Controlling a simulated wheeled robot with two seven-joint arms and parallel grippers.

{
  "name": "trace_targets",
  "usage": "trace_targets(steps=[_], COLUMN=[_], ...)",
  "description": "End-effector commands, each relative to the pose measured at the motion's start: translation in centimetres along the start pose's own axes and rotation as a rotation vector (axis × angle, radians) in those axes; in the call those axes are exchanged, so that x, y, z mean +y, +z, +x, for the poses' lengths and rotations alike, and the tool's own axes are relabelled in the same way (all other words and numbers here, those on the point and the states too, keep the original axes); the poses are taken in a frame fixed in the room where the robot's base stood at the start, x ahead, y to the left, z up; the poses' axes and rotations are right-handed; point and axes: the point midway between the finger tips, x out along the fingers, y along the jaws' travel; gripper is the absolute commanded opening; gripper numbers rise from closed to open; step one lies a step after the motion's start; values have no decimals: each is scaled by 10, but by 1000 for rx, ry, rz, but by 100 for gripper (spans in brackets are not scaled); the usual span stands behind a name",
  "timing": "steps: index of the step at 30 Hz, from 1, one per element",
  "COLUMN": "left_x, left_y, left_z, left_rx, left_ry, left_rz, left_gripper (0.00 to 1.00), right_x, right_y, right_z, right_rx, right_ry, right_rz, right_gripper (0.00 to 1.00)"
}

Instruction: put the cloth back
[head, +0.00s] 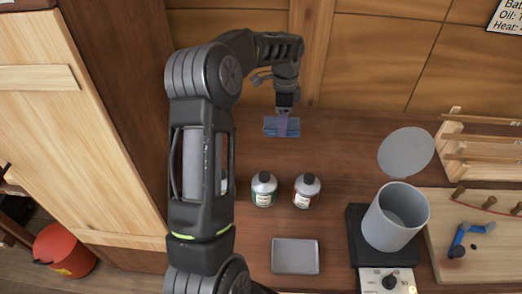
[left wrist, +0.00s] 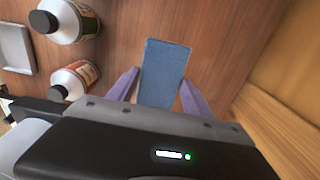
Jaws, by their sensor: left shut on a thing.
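The cloth is a small blue folded block (head: 270,127) at the back of the brown worktop, near the wooden wall. It also shows in the left wrist view (left wrist: 165,65), between the two purple fingers. My left gripper (head: 283,124) reaches down onto the cloth from above and is shut on it. Its fingers lie along the cloth's two sides in the left wrist view (left wrist: 160,88). I cannot tell whether the cloth touches the worktop or is slightly raised. My right gripper is not in view.
Two bottles, green-labelled (head: 264,190) and red-labelled (head: 306,191), stand in front of the cloth. A grey tray (head: 295,257) lies nearer. A grey pot (head: 394,217) sits on a hot plate (head: 366,268). A round grey disc (head: 406,152) and wooden rack (head: 480,145) are right. Worktop right of the cloth is clear.

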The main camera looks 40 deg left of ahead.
Motion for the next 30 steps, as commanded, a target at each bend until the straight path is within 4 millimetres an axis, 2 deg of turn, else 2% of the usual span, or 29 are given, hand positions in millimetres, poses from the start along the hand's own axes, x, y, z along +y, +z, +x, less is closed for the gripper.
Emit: trace_targets(steps=[13,24,30], left_x=[0,0,0], left_y=[0,0,0], left_z=[1,48,50], left_rx=[0,-1,0], left_ry=[0,1,-1], left_rz=[0,1,0], left_gripper=[20,20,20], right_x=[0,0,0], right_y=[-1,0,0], right_z=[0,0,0], right_rx=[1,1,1], right_ry=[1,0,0], right_rz=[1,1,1], right_gripper=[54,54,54])
